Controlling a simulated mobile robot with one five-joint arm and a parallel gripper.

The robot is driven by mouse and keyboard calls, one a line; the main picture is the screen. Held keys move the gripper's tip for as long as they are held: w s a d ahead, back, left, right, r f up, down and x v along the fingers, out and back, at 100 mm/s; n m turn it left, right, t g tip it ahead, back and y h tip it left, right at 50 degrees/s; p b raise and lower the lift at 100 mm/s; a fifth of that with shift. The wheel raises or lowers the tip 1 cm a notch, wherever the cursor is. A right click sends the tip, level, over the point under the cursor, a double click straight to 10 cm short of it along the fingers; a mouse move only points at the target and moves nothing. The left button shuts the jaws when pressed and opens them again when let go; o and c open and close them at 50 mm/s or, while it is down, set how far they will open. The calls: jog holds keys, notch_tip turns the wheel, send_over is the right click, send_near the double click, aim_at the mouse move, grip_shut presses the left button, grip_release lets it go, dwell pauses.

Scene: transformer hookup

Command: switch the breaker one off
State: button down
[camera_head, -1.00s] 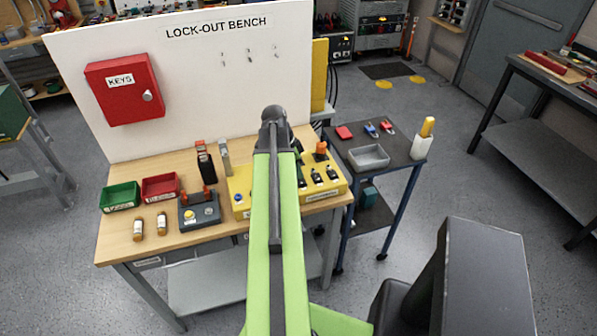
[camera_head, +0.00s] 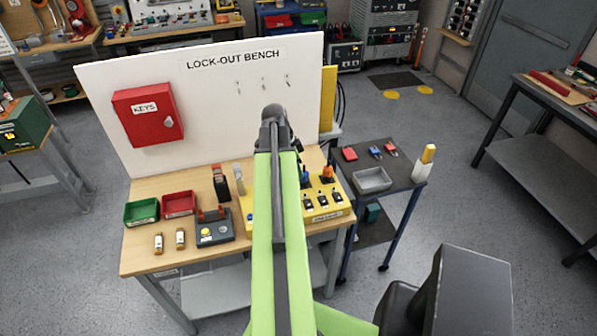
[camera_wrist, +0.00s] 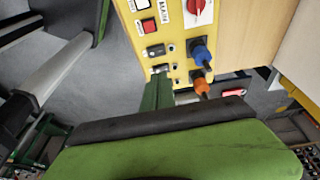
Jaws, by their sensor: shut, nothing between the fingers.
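The yellow breaker panel (camera_head: 330,213) stands at the right end of the bench, with a row of small black switches (camera_head: 322,199) on it. My arm hides its left-middle part. In the wrist view the panel (camera_wrist: 177,38) shows two switches, an upper one (camera_wrist: 155,51) and a lower one (camera_wrist: 160,69); I cannot read which is breaker one. My gripper (camera_wrist: 159,82) is shut and empty, its tips close to the lower switch; I cannot tell whether they touch. A red rotary switch (camera_wrist: 198,10), a blue plug (camera_wrist: 201,53) and an orange plug (camera_wrist: 200,83) are on the panel.
The red key cabinet (camera_head: 147,115) hangs behind.

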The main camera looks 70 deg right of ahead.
aim_at(309, 205)
jog(key=shift+s+a+r, duration=0.1)
jog(key=shift+s+a, duration=0.35)
jog(key=shift+a, duration=0.1)
jog(key=b+x, duration=0.8)
jog(key=x, duration=0.1)
jog(key=b+x, duration=0.4)
jog(key=b, duration=0.1)
jog(key=shift+w+a+f, duration=0.3)
jog(key=shift+w+f, duration=0.05)
jog(key=shift+a+f, duration=0.1)
jog(key=shift+f, duration=0.15)
jog(key=shift+f+b, duration=0.2)
jog(key=shift+b, duration=0.25)
jog(key=shift+s+a, duration=0.15)
